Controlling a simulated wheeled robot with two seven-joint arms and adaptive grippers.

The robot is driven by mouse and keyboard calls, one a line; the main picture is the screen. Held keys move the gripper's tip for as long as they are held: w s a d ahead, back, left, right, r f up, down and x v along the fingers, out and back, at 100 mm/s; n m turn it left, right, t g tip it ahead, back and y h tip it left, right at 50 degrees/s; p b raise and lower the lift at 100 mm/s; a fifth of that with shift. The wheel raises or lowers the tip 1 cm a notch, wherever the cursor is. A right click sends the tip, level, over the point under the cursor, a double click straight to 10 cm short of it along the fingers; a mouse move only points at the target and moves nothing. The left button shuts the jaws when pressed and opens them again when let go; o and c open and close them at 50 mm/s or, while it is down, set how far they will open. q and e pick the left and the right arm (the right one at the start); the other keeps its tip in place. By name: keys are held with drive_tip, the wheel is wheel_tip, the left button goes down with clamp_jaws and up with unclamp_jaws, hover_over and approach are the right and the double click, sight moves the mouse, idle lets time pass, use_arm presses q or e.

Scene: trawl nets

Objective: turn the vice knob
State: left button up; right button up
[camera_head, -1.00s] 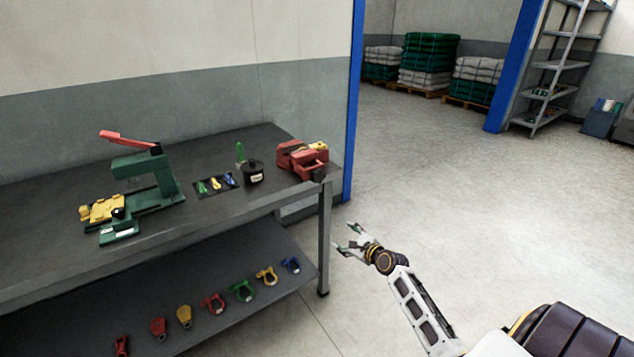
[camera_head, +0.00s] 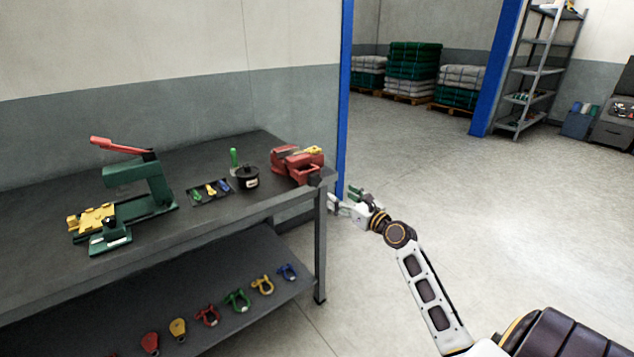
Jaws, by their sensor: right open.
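The red vice (camera_head: 290,162) stands at the right end of the dark workbench (camera_head: 225,212). A yellow piece (camera_head: 313,150) lies at the top of the vice. The dark knob (camera_head: 316,179) of the vice shows small at its front, by the bench's right corner. My right gripper (camera_head: 342,200) is open and empty, just right of the bench corner and a little lower than the knob in the picture, apart from the vice. My left gripper is not in view.
A green press with a red lever (camera_head: 140,175), a tray of small coloured parts (camera_head: 208,193) and a black pot (camera_head: 247,178) stand on the bench. Several coloured shackles (camera_head: 237,299) lie on the lower shelf. A blue post (camera_head: 345,100) rises behind. The floor to the right is clear.

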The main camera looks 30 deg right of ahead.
drive_tip(key=shift+w, duration=0.2)
approach(316, 180)
drive_tip(key=shift+w+r+b, duration=0.1)
drive_tip(key=shift+w+b, duration=0.4)
drive_tip(key=shift+w, duration=1.75)
drive_tip(key=shift+w+a+b, duration=0.2)
drive_tip(key=shift+w+b, duration=0.15)
drive_tip(key=shift+w, duration=2.1)
drive_tip(key=c, duration=0.8)
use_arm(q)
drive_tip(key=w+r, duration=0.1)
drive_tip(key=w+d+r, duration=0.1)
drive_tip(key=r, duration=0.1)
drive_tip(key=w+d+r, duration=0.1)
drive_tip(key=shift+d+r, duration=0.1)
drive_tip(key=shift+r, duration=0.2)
use_arm(e)
drive_tip(key=shift+c, duration=0.9)
